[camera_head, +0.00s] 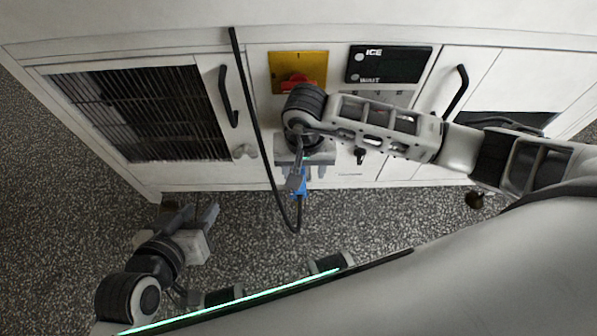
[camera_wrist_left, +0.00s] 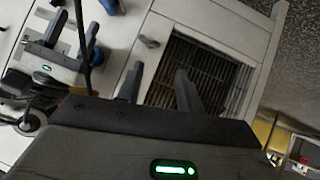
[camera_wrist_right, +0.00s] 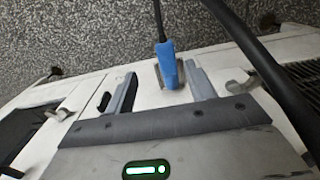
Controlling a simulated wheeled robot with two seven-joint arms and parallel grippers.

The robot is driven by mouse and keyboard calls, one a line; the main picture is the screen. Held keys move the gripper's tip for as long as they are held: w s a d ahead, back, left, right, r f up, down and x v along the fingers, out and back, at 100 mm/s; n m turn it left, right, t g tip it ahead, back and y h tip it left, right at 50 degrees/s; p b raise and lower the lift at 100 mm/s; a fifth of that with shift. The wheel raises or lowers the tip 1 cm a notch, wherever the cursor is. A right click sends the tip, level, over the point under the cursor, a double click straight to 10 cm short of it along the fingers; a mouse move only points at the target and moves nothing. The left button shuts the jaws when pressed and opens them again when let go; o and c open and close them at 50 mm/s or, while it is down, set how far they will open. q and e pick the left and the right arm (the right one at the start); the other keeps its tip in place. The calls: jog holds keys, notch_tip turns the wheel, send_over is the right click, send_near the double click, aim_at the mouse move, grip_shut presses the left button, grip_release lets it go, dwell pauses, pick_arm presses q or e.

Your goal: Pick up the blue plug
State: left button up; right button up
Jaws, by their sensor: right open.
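The blue plug (camera_head: 300,184) shows in the head view low at the front of the white machine, with a black cable (camera_head: 268,170) on it. In the right wrist view the blue plug (camera_wrist_right: 168,66) stands at a grey metal holder (camera_wrist_right: 160,74). My right gripper (camera_wrist_right: 160,80) is open, with one finger on either side of the plug; I cannot tell whether they touch it. In the head view my right gripper (camera_head: 306,172) partly hides the plug. My left gripper (camera_head: 194,212) is open and empty at lower left, apart from the plug. It also shows in the left wrist view (camera_wrist_left: 158,75).
The white machine (camera_head: 345,184) has a dark grille (camera_head: 150,110), a red switch on a yellow plate (camera_head: 298,72), a black display panel (camera_head: 388,65) and black door handles (camera_head: 228,97). The cable hangs in a loop in front. Speckled floor (camera_head: 400,225) lies clear before the machine.

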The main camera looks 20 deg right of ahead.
aim_at(303, 188)
notch_tip(303, 188, down, 4)
jog(key=shift+r+b, duration=0.2)
jog(key=shift+b, duration=0.1)
jog(key=f, duration=0.1)
jog(key=f+b, duration=0.1)
jog(key=f, duration=0.3)
jog(key=shift+w+a+b, duration=0.3)
jog(key=shift+a+b, duration=0.05)
jog(key=shift+b, duration=0.05)
jog(key=shift+f, duration=0.15)
jog(key=c, duration=1.1)
pick_arm(q)
jog(key=shift+w+d+r+t+h, duration=0.1)
jog(key=shift+d+r+t+h, duration=0.15)
jog(key=shift+r+t, duration=0.15)
jog(key=shift+w+d+r+t+h, duration=0.1)
jog(key=shift+d+r+t+h, duration=0.15)
jog(key=shift+r, duration=0.25)
pick_arm(e)
jog(key=shift+w, duration=0.1)
grip_shut()
